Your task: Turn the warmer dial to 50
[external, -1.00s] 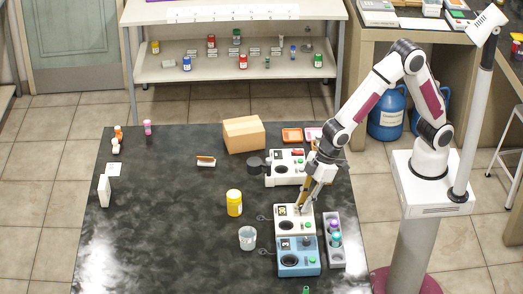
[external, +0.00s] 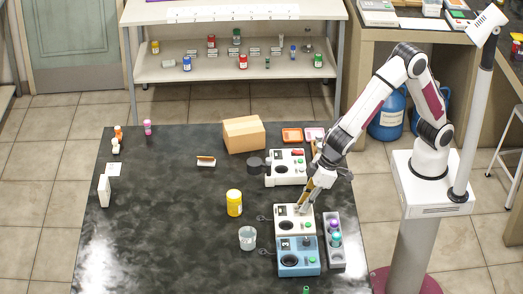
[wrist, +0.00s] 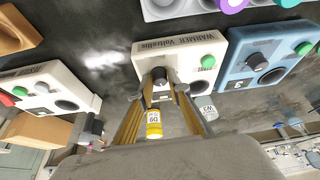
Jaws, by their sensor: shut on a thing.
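The white warmer (external: 285,226) stands in the front row, just behind a blue unit. My gripper (external: 304,208) reaches down onto the top of the warmer. In the wrist view my gripper (wrist: 165,86) has its fingertips on either side of the dial, shut on it. The dial is hidden by the fingers in the external view, and its setting cannot be read.
The blue unit (external: 290,268) sits directly in front of the warmer. A rack with coloured caps (external: 334,257) stands close on the right. Another white unit (external: 281,176) is behind. A yellow bottle (external: 234,203) and a clear beaker (external: 247,238) stand left; the table beyond is mostly clear.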

